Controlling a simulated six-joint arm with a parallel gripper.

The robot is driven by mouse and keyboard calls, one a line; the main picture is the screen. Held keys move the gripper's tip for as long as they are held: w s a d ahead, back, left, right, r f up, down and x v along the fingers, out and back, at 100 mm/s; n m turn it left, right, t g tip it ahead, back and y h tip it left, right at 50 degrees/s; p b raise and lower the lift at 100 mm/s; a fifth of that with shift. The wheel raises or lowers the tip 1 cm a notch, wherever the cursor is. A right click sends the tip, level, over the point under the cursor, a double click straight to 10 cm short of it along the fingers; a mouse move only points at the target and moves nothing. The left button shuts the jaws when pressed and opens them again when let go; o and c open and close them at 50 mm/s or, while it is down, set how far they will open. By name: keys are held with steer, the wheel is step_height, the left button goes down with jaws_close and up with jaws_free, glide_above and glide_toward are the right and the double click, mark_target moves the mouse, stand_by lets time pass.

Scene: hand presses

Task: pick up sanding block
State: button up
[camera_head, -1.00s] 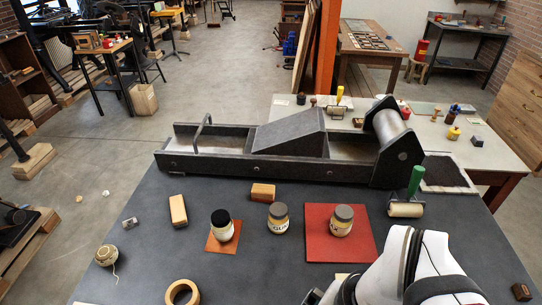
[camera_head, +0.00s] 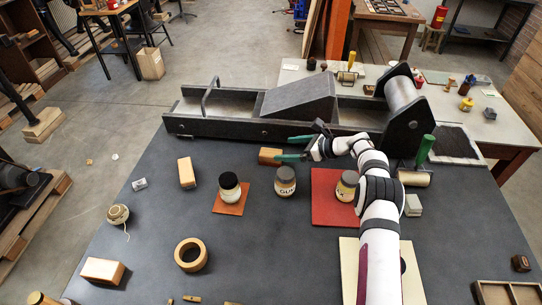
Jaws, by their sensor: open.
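No block here is plainly marked as the sanding block. A tan wooden block (camera_head: 269,157) lies on the dark bench close to the long press bed, and may be it. My gripper (camera_head: 284,148) is open beside that block's right end, its green fingers pointing left. The lower finger appears to overlap the block's right edge; I cannot tell whether they touch. Similar wooden blocks lie at the left (camera_head: 186,173) and at the front left (camera_head: 103,271). A grey block (camera_head: 413,205) lies right of my arm.
The press bed (camera_head: 235,129) runs just behind my gripper. Jars (camera_head: 285,181) stand in front, one on an orange mat (camera_head: 231,200) and one on a red mat (camera_head: 328,205), partly behind my arm.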

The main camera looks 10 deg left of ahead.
mark_target(272, 153)
steer(key=shift+f, duration=0.85)
steer(key=x, duration=0.3)
steer(key=shift+w+a, duration=0.1)
steer(key=shift+a, duration=0.2)
steer(key=shift+w+a+f, duration=0.2)
steer(key=shift+a+f, duration=0.1)
steer(key=shift+a, duration=0.25)
steer(key=c, duration=1.5)
